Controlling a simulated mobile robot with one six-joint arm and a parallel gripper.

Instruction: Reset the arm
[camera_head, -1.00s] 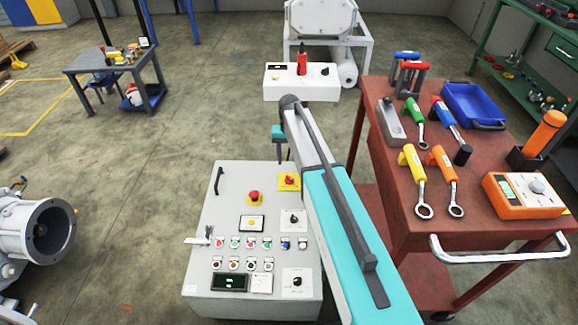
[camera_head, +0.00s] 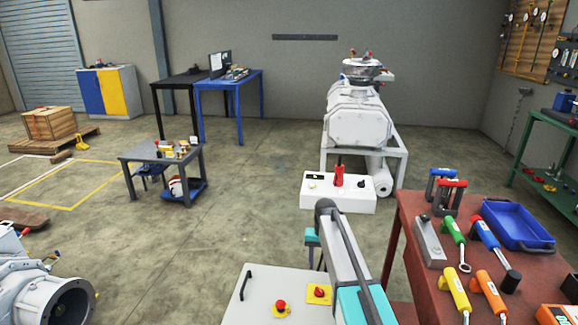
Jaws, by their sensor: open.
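My arm (camera_head: 348,255), white and teal with a dark rail along it, reaches from the bottom edge up to a dark elbow joint (camera_head: 325,206). A short teal part of my arm (camera_head: 312,237) shows just left of and below the elbow. My gripper cannot be made out; it appears hidden behind the arm. The arm lies in the picture between the grey control panel (camera_head: 262,296) and the red tool cart (camera_head: 403,244). It overlaps the panel's right side; no contact can be told.
The cart holds several hand tools and a blue tray (camera_head: 518,226). A white control box (camera_head: 337,192) stands before the white vacuum machine (camera_head: 357,122). A small grey table (camera_head: 160,151) stands left. A metal pump (camera_head: 45,298) is at lower left. Open floor lies between.

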